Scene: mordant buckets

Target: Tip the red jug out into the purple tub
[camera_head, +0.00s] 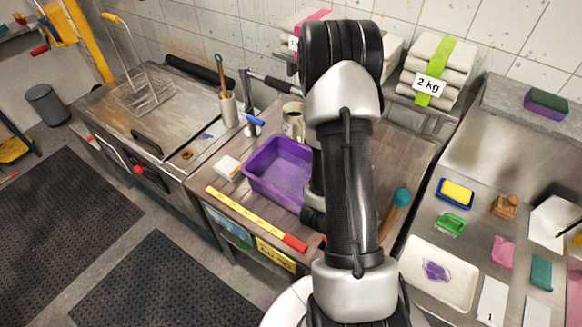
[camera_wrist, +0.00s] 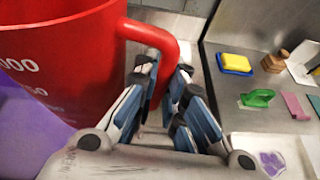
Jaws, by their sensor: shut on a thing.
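The red jug (camera_wrist: 75,70) fills the upper left of the wrist view, with pale volume numbers on its wall. My gripper (camera_wrist: 165,82) is shut on its handle (camera_wrist: 150,36), one finger on each side. In the head view my arm hides the jug and the gripper. The purple tub (camera_head: 253,180) stands on the metal bench, left of my arm, its right part hidden. In the wrist view purple (camera_wrist: 18,135) shows beside and below the jug.
A yellow-and-red strip (camera_head: 245,214) lies along the bench front. A beige mug (camera_head: 292,120) stands behind the tub, and a pot with a brush (camera_head: 228,110) is farther left. To the right are a white tray (camera_head: 440,300), a yellow sponge (camera_head: 456,192) and a green brush (camera_head: 451,224).

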